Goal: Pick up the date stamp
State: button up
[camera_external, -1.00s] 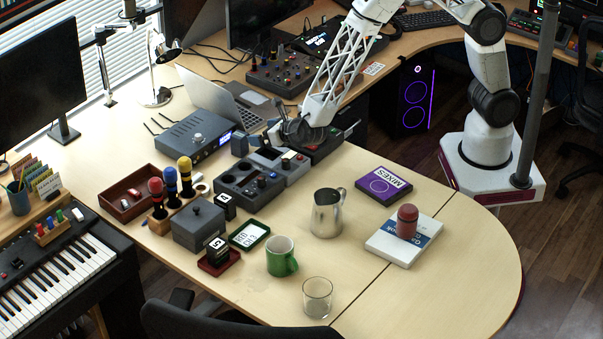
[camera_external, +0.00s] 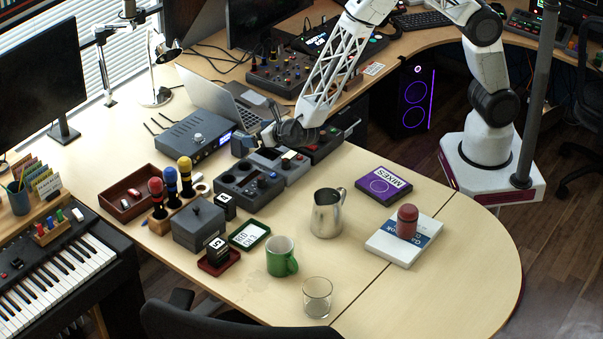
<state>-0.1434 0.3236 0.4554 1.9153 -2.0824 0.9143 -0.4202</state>
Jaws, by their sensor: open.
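Two small black blocks with white number labels look most like a date stamp, but I cannot tell which one it is. One block (camera_external: 217,247) sits on a dark red tray (camera_external: 213,268). The other black block (camera_external: 225,207) stands farther back, beside the grey box. A green-framed card with lettering (camera_external: 250,235) lies near them. My gripper (camera_external: 272,140) is open over the far part of the desk, above the row of grey control boxes. It is well behind both blocks and apart from them. Its fingertips are small and partly hidden, and I see nothing held.
A grey box (camera_external: 199,228) and a rack of coloured-handled tools (camera_external: 172,207) stand left of the blocks. A green mug (camera_external: 281,259), a clear glass (camera_external: 317,296) and a metal pitcher (camera_external: 326,214) stand to the right.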

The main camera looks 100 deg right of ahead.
aim_at(244, 134)
jog(key=shift+x, duration=2.6)
jog(key=shift+c, duration=0.5)
jog(key=c, duration=1)
jog(key=shift+r, duration=5)
